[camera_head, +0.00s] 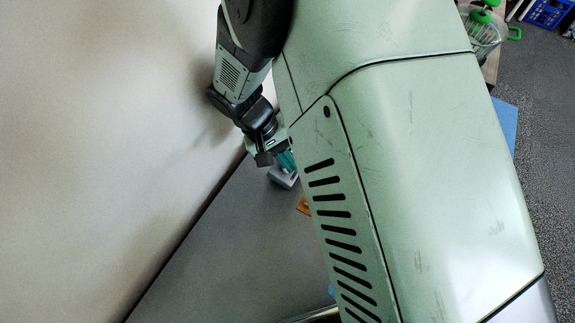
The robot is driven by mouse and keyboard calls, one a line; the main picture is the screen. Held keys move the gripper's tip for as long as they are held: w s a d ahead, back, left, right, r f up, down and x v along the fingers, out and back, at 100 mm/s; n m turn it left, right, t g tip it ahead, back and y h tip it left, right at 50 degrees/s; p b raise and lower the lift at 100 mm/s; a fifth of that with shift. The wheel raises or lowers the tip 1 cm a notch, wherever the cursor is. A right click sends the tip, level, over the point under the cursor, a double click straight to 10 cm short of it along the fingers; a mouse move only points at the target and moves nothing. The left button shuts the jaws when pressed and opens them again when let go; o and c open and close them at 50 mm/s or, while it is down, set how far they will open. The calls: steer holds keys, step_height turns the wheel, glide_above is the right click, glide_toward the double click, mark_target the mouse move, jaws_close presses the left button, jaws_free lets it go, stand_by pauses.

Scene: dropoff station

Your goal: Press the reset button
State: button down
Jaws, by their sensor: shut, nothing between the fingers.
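My gripper (286,161) shows small near the upper middle, at the foot of the wall and partly behind my own large arm link. Its teal fingers point down and to the right and look shut, with nothing seen between them. A small grey block (283,178) lies on the grey surface just below the fingertips. The fingers overlap it in this view, and I cannot tell whether they touch it. I cannot make out a button on it; its top is partly hidden by the fingers.
A plain pale wall (100,130) rises on the left, close to my gripper. The grey surface (220,250) is bare at lower left. An orange piece (303,205) shows beside my arm link. At upper right are a clear container with green parts (484,32) and a blue crate (547,12).

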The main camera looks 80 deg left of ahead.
steer(key=shift+s+f, duration=0.1)
steer(key=shift+f, duration=0.35)
stand_by(0.4)
steer(key=shift+r, duration=0.1)
steer(key=shift+d+r, duration=0.1)
steer(key=shift+r, duration=0.65)
steer(key=shift+w+d+r, duration=0.2)
steer(key=shift+w+r, duration=0.05)
steer(key=shift+r, duration=0.55)
steer(key=shift+w+d+r, duration=0.15)
steer(key=shift+w+r, duration=0.05)
steer(key=shift+r, duration=0.6)
steer(key=shift+w+d+r, duration=0.2)
steer(key=shift+w+r, duration=0.05)
steer(key=shift+r, duration=0.55)
